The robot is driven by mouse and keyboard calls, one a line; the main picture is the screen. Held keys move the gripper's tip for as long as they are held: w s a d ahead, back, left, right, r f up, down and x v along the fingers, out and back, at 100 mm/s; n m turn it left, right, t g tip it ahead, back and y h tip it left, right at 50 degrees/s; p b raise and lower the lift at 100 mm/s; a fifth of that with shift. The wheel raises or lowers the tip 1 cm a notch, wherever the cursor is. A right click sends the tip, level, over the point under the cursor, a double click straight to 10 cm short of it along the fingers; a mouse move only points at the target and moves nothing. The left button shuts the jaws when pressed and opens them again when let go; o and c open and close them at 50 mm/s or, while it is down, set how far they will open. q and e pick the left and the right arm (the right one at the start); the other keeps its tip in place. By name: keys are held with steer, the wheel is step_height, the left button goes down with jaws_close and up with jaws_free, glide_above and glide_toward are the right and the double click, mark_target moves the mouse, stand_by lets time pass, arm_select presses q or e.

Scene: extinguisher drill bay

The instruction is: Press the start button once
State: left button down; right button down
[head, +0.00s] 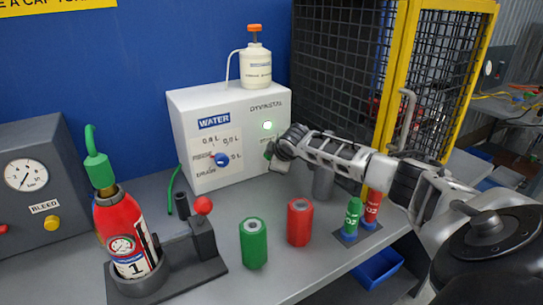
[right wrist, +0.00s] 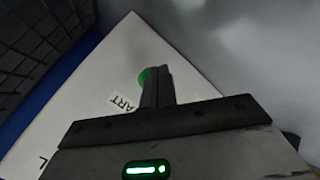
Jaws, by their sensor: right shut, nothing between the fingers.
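The white water dispenser box (head: 190,115) stands against the blue wall. On its front, the green start button (head: 268,150) sits under a lit green lamp (head: 267,126). My right gripper (head: 272,158) is shut and empty, its tip right in front of the button. I cannot tell whether the fingertips touch the button. My left gripper is not in view.
A red extinguisher (head: 127,230) stands in a dark holder at the left. A green cylinder (head: 253,242), a red cylinder (head: 299,221) and small capped cartridges (head: 352,215) stand on the grey bench below my right arm. A yellow-framed mesh cage (head: 395,85) rises behind the arm.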

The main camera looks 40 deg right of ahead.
steer(key=s, duration=0.3)
steer(key=shift+a+p, duration=0.25)
steer(key=shift+p, duration=0.05)
steer(key=shift+s+a, duration=0.3)
steer(key=shift+s, duration=0.6)
